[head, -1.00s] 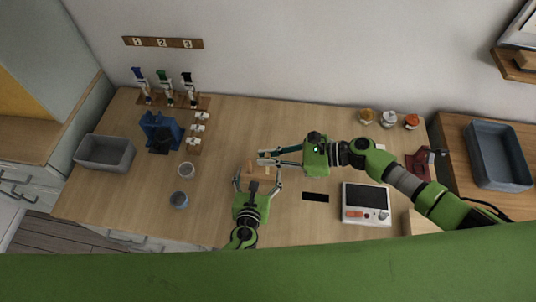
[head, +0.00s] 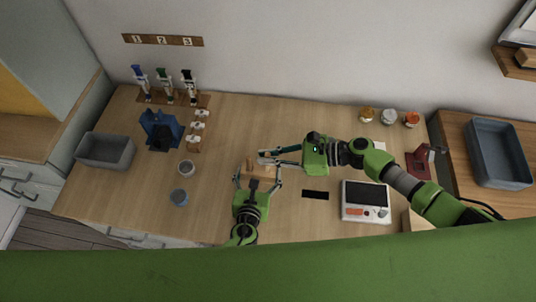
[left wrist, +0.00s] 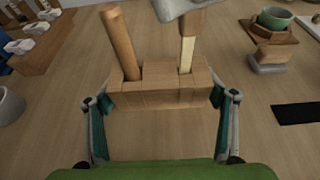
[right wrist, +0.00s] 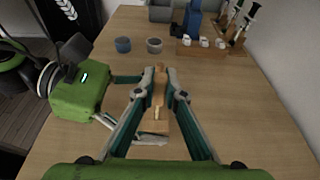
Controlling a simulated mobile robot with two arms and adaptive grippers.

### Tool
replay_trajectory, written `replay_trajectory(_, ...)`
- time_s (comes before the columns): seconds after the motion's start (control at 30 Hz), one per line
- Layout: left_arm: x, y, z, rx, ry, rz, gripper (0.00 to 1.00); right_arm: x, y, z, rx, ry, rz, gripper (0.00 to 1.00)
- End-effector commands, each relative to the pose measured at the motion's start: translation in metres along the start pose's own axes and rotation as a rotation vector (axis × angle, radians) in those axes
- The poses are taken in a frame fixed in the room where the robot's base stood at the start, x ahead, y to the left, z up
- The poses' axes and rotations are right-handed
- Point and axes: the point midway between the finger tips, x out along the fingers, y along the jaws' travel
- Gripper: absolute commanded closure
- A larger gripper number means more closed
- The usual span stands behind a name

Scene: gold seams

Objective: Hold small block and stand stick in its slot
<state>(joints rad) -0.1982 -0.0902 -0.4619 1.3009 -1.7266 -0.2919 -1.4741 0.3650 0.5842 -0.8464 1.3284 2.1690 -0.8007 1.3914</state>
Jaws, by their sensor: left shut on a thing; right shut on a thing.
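The small wooden block (left wrist: 160,88) sits between the fingers of my left gripper (left wrist: 162,108), which is shut on it just above or on the counter; I cannot tell which. A thick round wooden peg (left wrist: 121,42) rises from the block's left part, leaning left. The pale, thin stick (left wrist: 187,52) stands nearly upright at the block's right part, its lower end at the slot. My right gripper (right wrist: 158,97) is shut on the stick's upper part, and a grey fingertip shows at the top of the left wrist view. How deep the stick sits is unclear.
A blue cup (head: 179,198) and a white-rimmed cup (head: 187,168) stand left of the block. A grey bin (head: 105,151) is at far left. A black strip (head: 315,195) and a white device (head: 366,202) lie to the right.

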Motion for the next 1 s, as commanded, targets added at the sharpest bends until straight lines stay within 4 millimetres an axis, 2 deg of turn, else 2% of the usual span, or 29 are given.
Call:
replay_trajectory(0.4,-0.001,0.001,-0.003,0.001,0.005,0.001,0.50,0.003,0.000,-0.010,0.000,-0.001,0.000,0.99)
replay_trajectory(1.0,-0.001,0.001,-0.003,0.001,0.005,0.000,0.50,0.004,0.000,-0.012,0.000,-0.001,0.000,0.99)
